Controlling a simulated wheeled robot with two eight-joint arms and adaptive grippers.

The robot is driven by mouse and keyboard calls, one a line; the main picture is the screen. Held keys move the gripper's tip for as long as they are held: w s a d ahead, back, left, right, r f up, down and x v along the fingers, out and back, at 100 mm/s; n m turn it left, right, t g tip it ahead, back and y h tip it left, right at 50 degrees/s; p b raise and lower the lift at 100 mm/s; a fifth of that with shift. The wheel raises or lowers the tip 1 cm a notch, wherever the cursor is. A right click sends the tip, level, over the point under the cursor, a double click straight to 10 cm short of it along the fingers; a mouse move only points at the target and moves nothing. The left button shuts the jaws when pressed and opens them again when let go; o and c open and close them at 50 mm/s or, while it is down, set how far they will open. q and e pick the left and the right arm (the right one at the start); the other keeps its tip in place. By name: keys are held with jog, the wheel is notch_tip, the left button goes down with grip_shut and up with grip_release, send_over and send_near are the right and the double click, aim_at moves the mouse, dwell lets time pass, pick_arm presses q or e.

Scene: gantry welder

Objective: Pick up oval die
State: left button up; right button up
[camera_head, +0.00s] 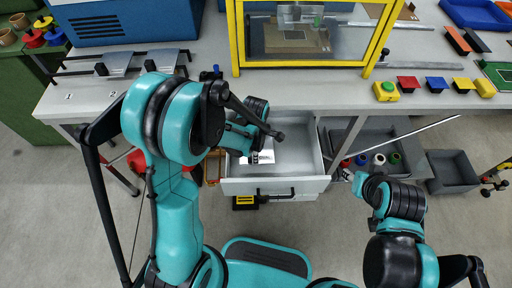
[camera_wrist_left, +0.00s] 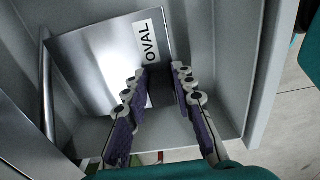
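The oval die is a shiny metal plate (camera_wrist_left: 100,62) with a white "OVAL" label, lying tilted inside an open grey drawer (camera_wrist_left: 232,110). In the head view the die (camera_head: 264,157) shows as a bright patch in the drawer (camera_head: 305,152), partly hidden by my left arm. My left gripper (camera_wrist_left: 158,74) is open, its two purple-padded fingers reaching down over the die's labelled edge. A gap shows between the fingers, and I cannot tell whether they touch the plate. My right gripper (camera_head: 350,174) is at the lower right, beside the drawer, small and partly hidden.
The yellow-framed machine (camera_head: 236,40) stands on the bench above the drawer. Metal plates on rails (camera_head: 118,64) lie on the bench at left. A grey bin (camera_head: 453,171) and a tray with coloured rolls (camera_head: 395,158) are at right. The floor in front is partly open.

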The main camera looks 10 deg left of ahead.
pick_arm(q)
grip_shut()
